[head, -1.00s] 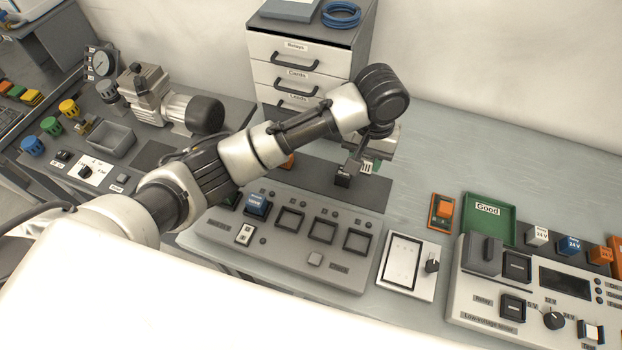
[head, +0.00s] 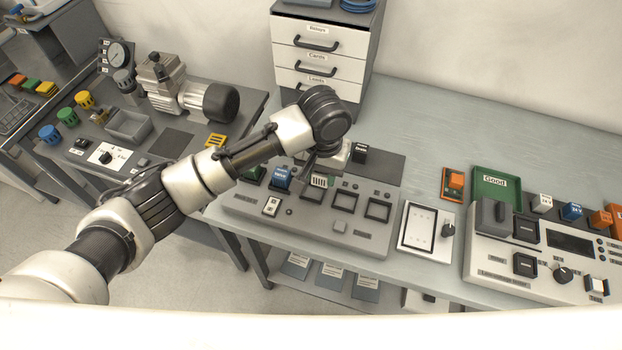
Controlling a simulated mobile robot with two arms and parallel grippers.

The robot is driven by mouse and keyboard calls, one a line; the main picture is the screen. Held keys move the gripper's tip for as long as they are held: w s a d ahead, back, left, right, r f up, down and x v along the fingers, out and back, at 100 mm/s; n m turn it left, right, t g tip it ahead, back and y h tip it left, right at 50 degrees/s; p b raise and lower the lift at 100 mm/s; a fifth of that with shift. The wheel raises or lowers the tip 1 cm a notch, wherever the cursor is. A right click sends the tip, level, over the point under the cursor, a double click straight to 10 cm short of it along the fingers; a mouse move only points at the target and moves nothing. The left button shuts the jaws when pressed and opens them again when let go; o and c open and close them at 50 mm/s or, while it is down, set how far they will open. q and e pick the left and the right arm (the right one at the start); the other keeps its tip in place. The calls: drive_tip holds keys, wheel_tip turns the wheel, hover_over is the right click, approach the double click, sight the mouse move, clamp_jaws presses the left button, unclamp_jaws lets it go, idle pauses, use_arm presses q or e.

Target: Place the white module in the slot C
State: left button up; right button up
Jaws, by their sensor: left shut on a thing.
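The white module (head: 319,181), with dark stripes on its face, is held in my left gripper (head: 322,171), which is shut on it. The module is over or at the third slot from the left of the grey slot panel (head: 300,222); I cannot tell whether it touches. Its slot is mostly hidden by module and gripper. A green module (head: 252,175), partly covered by my arm, and a blue module (head: 281,178) sit in the two slots to the left. Two empty square slots (head: 345,200) lie to the right. Slot letters are unreadable. My right gripper is out of view.
A black module (head: 359,153) stands on the dark mat (head: 388,165) behind the panel. A drawer cabinet (head: 310,60) stands behind.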

use_arm(q)
drive_tip(key=shift+w+a+f, duration=0.3)
drive_tip(key=shift+a+f, duration=0.2)
drive_tip(key=shift+a, duration=0.3)
drive_tip(key=shift+w+f+p, duration=0.1)
drive_tip(key=shift+f+p, duration=0.3)
drive_tip(key=shift+f, duration=1.7)
drive_tip(key=o, duration=0.9)
drive_tip(key=shift+f, duration=0.1)
wheel_tip(320, 180, up, 12)
drive_tip(key=shift+r+b, duration=0.15)
drive_tip(key=shift+b, duration=0.35)
